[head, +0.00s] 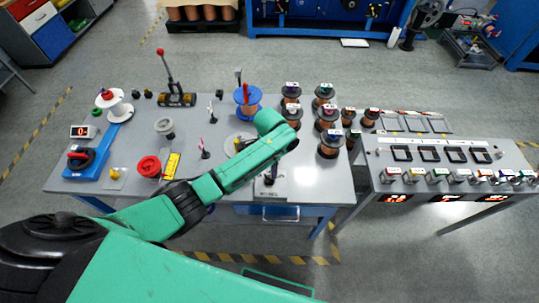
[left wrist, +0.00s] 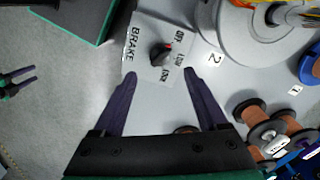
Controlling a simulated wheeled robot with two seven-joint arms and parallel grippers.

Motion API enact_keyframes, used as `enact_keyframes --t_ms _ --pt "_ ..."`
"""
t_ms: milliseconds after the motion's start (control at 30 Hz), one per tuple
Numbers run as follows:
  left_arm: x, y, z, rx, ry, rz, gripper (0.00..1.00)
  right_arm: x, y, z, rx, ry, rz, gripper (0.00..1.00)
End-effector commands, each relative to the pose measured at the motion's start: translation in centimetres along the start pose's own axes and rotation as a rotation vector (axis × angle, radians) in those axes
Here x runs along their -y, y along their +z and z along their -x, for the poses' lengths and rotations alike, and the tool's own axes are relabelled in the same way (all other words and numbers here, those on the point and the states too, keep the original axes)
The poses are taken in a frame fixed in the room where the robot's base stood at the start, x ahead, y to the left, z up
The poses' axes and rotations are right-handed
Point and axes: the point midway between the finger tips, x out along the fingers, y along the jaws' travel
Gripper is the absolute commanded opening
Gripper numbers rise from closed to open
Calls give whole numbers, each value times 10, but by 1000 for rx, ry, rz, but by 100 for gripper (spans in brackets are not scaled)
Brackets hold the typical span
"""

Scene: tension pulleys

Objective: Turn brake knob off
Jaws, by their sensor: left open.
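The brake knob (left wrist: 160,54) is a small black knob with a red mark, on a light plate lettered BRAKE, OFF, LOW and HIGH. Its red mark points to the upper right in the left wrist view, toward the OFF and LOW side; I cannot tell the exact setting. My left gripper (left wrist: 160,75) is open and empty, its dark fingertips on either side of the plate's lower part and apart from the knob. In the head view my left gripper (head: 271,180) points down over the table's front edge, hiding the knob. A small gripper, probably my right (left wrist: 20,82), shows at the left wrist view's edge.
A pale round disc (left wrist: 245,30) lies beside the brake plate. Several copper spools (head: 330,145) stand on the table to the right. A blue-flanged spool (head: 247,97) stands behind. A red ring (head: 149,166) and a yellow block (head: 171,165) lie to the left.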

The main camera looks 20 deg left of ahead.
Motion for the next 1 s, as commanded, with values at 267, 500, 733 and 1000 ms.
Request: enact_keyframes --t_ms 267,500,733,1000 --pt "1 0 59 -2 -2 0 75 0 1 -8 0 0 0 50" --pt "0 1 66 0 -1 1 75 0 1 -7 0 0 0 50" --pt "0 0 66 0 -1 0 75 0 1 -7 0 0 0 50" --pt "-27 9 50 -70 26 59 75 0 1 -7 0 0 0 50"
